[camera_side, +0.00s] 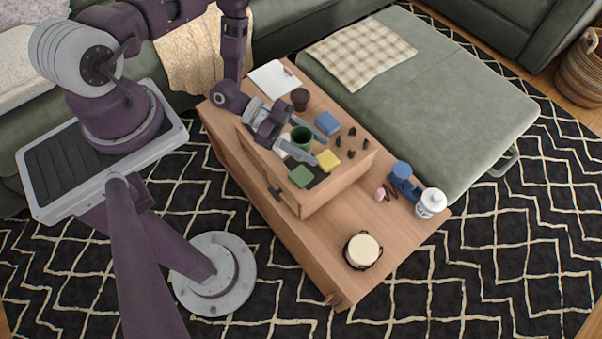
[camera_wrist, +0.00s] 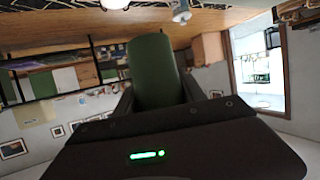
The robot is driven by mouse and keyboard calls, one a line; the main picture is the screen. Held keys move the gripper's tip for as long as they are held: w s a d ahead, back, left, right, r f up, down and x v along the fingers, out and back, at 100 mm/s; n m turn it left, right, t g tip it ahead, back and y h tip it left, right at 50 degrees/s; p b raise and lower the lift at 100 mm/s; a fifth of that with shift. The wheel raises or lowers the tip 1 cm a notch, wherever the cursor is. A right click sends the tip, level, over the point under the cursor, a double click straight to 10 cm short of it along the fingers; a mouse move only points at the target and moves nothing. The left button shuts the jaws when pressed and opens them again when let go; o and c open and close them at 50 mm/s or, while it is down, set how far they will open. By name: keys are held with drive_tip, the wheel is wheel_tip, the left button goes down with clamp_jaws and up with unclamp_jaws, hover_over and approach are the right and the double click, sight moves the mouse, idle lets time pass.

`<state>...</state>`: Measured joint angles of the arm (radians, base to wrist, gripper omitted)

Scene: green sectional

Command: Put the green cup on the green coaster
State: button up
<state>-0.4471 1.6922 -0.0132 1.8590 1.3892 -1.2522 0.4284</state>
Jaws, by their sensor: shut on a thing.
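The green cup (camera_side: 302,138) is between the fingers of my gripper (camera_side: 307,143), over the raised part of the wooden table. My gripper is shut on it. In the wrist view the green cup (camera_wrist: 152,72) fills the space between the two dark fingers. The green coaster (camera_side: 301,176) lies near the front edge of the raised top, just in front of the cup in the side view. The cup is apart from it. I cannot tell whether the cup's base touches the tabletop.
A yellow coaster (camera_side: 328,160) lies close right of the green one, and a blue coaster (camera_side: 328,123) lies behind. Several small black pieces (camera_side: 351,142) and a dark cup (camera_side: 300,99) stand nearby. The lower tabletop holds a white bottle (camera_side: 431,203) and a round cream-topped item (camera_side: 363,250).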

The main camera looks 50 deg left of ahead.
hover_over(310, 178)
wheel_tip(310, 178, down, 11)
drive_tip(key=shift+f, duration=0.1)
drive_tip(key=o, duration=1.3)
drive_tip(key=shift+o, duration=0.2)
